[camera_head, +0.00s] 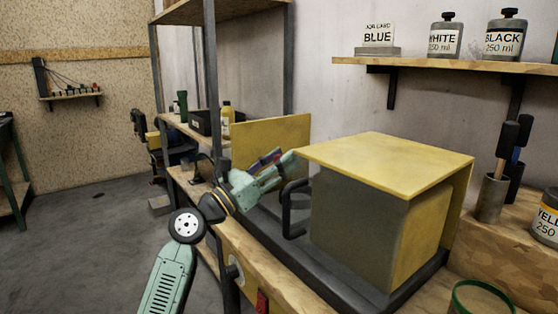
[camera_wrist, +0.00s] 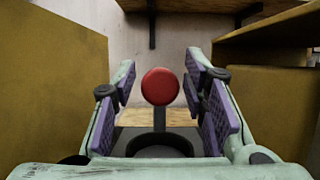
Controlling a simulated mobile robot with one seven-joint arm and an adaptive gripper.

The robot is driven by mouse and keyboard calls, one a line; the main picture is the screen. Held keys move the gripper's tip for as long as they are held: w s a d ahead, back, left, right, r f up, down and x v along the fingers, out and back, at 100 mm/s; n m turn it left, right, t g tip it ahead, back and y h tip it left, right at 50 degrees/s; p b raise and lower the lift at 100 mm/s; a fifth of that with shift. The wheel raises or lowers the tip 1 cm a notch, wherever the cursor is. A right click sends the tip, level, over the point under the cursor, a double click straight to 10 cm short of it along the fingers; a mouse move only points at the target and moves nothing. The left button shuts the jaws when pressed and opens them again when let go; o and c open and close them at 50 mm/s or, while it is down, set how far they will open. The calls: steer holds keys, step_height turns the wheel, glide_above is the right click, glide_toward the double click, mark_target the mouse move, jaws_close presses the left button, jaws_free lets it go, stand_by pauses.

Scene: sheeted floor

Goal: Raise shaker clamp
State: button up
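My gripper (camera_head: 288,167) reaches between the two yellow parts. In the wrist view my gripper (camera_wrist: 161,78) is open, with purple pads either side of the knob's line. Whether the knob is between the pads or beyond them is unclear.
Yellow walls (camera_wrist: 50,85) flank my gripper closely in the wrist view. A wooden shelf (camera_head: 460,67) with paint bottles hangs above the shaker. A tool cup (camera_head: 491,198) and a yellow paint pot (camera_head: 547,218) stand at the right. The floor (camera_head: 80,240) at left is clear.

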jaws_close()
stand_by(0.6)
